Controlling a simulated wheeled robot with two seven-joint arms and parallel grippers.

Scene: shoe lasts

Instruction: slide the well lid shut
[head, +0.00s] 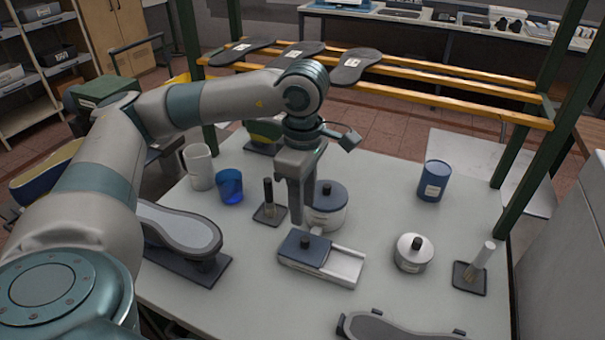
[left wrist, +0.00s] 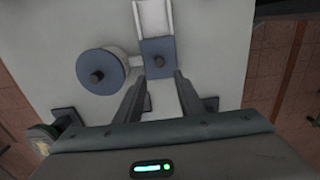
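The well (head: 348,265) is a low white tray on the table with a blue-grey sliding lid (head: 297,253) that has a dark round knob. The lid covers the left part of the well in the head view, and the white right part is open. In the left wrist view the lid (left wrist: 168,48) lies just ahead of my fingertips, and the white open part (left wrist: 152,15) is beyond it. My left gripper (head: 297,222) points down close to the lid's knob. Its fingers are apart and empty in the left wrist view (left wrist: 161,74), with the knob just past the gap. My right gripper is not seen.
A round pot with a blue lid (head: 328,204) stands close behind the well. A brush on a dark stand (head: 270,212) is to its left, and a white lidded pot (head: 411,258) to its right. A shoe last (head: 180,230) lies left. A shoe-sole rack (head: 440,80) spans the back.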

